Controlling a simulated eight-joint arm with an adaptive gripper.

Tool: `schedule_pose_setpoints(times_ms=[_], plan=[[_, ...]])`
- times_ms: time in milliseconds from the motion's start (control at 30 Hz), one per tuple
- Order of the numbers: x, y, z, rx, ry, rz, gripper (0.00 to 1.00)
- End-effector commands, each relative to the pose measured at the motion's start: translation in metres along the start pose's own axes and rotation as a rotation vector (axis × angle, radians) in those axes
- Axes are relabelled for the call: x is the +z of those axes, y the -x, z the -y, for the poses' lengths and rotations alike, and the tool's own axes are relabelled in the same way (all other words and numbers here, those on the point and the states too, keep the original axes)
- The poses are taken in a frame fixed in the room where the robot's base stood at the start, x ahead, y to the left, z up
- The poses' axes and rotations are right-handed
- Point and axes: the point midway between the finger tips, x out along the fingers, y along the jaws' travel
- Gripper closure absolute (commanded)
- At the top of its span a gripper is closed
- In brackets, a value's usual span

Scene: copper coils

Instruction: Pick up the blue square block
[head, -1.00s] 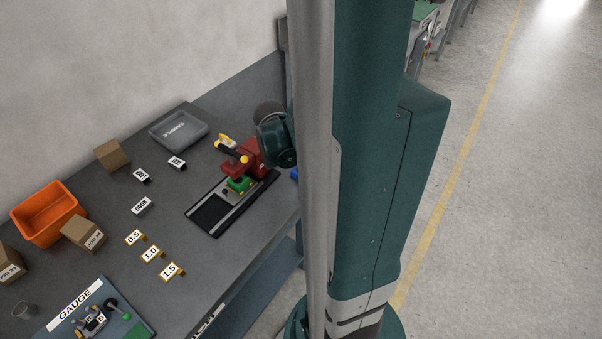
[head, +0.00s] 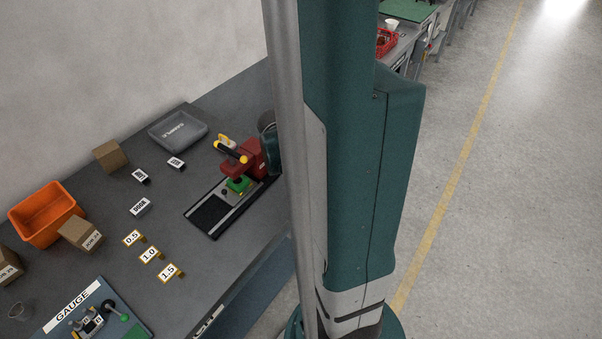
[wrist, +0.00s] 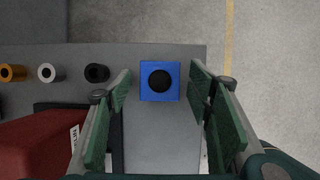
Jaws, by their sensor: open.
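The blue square block (wrist: 147,92) shows in the wrist view, on the grey table top near its right edge, with a black round spot in its middle. My gripper (wrist: 161,88) is open. Its green-padded fingers stand to the left and right of the block in the picture, with a gap on each side. I cannot tell how high the fingers are above the table. In the head view the block and my gripper are hidden behind my arm and column.
A red press (head: 250,158) stands close by; its red body (wrist: 40,143) is left of my gripper in the wrist view. Several small rings, including a black one (wrist: 97,73), lie left of the block. The table edge and open floor (wrist: 262,60) are to the right.

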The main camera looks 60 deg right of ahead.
Motion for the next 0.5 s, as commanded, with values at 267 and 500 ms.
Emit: schedule_pose_setpoints(times_ms=[267, 500], plan=[[0.0, 0.0, 0.0, 0.0, 0.0, 0.0, 0.7], [0.0, 0.0001, 0.0, 0.0, 0.0, 0.0, 0.82]])
